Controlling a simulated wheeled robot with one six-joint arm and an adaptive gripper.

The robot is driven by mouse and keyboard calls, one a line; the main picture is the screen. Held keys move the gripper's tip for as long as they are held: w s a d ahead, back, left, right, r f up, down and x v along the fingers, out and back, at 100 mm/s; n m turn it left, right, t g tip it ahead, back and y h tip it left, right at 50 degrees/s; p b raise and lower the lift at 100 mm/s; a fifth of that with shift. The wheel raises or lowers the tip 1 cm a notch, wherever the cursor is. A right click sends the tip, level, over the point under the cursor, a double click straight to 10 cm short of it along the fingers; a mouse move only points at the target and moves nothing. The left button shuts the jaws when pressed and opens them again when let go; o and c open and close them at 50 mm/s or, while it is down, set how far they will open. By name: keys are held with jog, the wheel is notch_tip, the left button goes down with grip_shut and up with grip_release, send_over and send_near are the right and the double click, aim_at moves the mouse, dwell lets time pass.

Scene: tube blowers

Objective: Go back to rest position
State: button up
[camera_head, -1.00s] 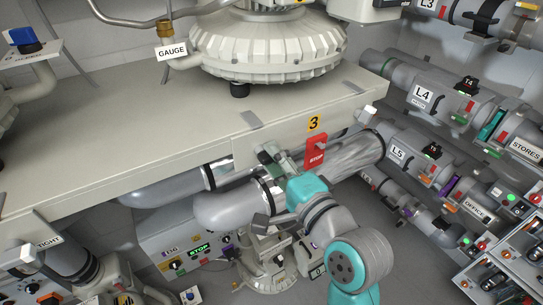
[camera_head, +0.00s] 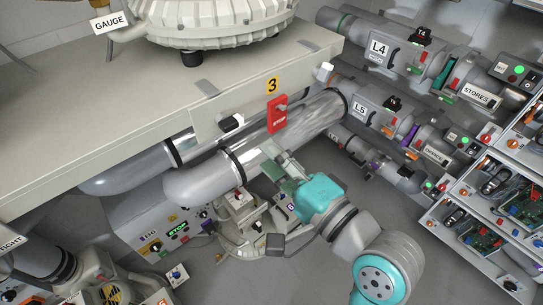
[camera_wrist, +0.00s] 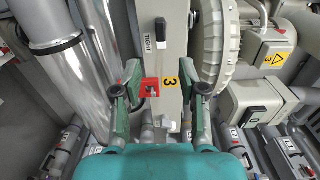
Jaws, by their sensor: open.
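My gripper (camera_head: 278,166) is open and empty, in front of the silver pipes (camera_head: 205,182) under the bench. In the wrist view its two green fingers (camera_wrist: 162,75) stand apart with nothing between their tips. My teal wrist lies behind them. A black handle (camera_head: 232,122) sits left of the plate, apart from my gripper.
The bench top (camera_head: 110,105) carries a ribbed blower housing (camera_head: 215,22). A control box with a green STOP display (camera_head: 178,229) stands below the pipes. Pipes marked L4 (camera_head: 378,48) and L5 (camera_head: 362,107) run at right, beside electronics shelves (camera_head: 480,245). Grey floor (camera_head: 235,285) shows between.

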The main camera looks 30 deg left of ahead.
jog(key=s+d+f+m+t+h, duration=0.25)
jog(key=d+f+t+h, duration=0.6)
jog(key=d+f, duration=1.25)
jog(key=s+d+f+n+h, duration=0.2)
jog(key=s+d+f+h, duration=0.35)
jog(key=s+d, duration=0.45)
jog(key=s+d+n+h, duration=0.1)
jog(key=s+n, duration=0.1)
jog(key=s, duration=0.5)
jog(key=s+d+r+n+h, duration=0.1)
jog(key=s+n, duration=0.2)
jog(key=s, duration=0.4)
jog(key=shift+d+r+g+h, duration=0.2)
jog(key=shift+d+g+h, duration=0.1)
jog(key=shift+g, duration=0.05)
